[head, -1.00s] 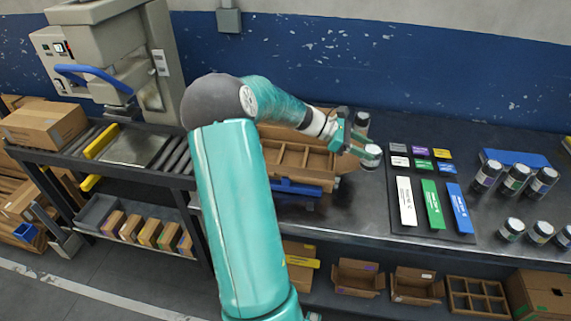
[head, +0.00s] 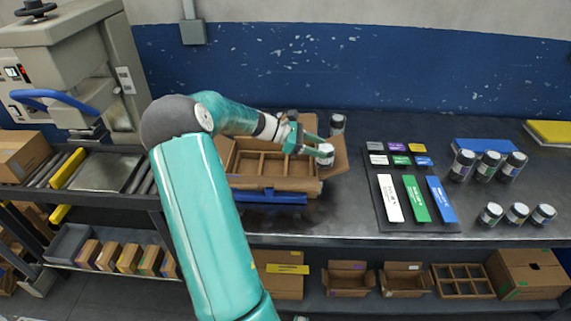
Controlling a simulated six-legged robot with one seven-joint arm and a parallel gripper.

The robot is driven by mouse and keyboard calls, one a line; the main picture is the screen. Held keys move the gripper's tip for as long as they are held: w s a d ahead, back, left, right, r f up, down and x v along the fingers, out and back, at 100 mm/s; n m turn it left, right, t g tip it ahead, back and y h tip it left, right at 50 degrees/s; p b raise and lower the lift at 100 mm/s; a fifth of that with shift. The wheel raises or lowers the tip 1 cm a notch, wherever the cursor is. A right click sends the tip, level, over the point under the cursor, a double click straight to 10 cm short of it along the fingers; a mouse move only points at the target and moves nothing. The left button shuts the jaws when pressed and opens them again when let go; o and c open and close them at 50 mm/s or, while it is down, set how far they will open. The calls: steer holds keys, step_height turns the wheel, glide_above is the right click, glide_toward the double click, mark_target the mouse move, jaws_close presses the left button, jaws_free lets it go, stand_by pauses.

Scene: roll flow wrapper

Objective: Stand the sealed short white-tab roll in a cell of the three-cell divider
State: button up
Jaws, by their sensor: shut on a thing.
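My gripper (head: 309,147) is shut on a short dark roll (head: 325,156) with a pale top, at the right side of an open cardboard box. The roll is small in view, and its tab colour and seal cannot be made out. It appears above or in front of the box's right flap (head: 341,156); the exact height is unclear. Inside the box is a brown cardboard divider (head: 262,153) with open cells that look empty. My arm hides part of the box's back, so I cannot see every cell.
Another dark roll (head: 337,124) stands just behind the held one. A dark board (head: 379,220) with coloured labels lies to the right, with several rolls (head: 487,166) beyond it. A many-cell divider (head: 460,281) sits on the lower shelf.

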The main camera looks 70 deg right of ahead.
steer(key=w, duration=0.1)
steer(key=w+d+f, duration=0.1)
steer(key=w+f, duration=0.1)
steer(key=w, duration=0.1)
steer(key=shift+d, duration=0.35)
steer(key=w+f, duration=0.1)
steer(key=w+d+f, duration=0.1)
steer(key=w+f, duration=0.1)
steer(key=w+d+f, duration=0.1)
steer(key=f, duration=0.1)
steer(key=shift+w+f, duration=0.15)
steer(key=shift+f, duration=0.05)
steer(key=c, duration=0.4)
steer(key=shift+w+f, duration=0.15)
steer(key=shift+f, duration=0.05)
steer(key=shift+c, duration=0.2)
steer(key=shift+w+d+f, duration=0.1)
steer(key=shift+w+f, duration=0.05)
steer(key=shift+f, duration=1.4)
steer(key=shift+f, duration=0.4)
steer(key=shift+f, duration=0.1)
steer(key=o, duration=1.5)
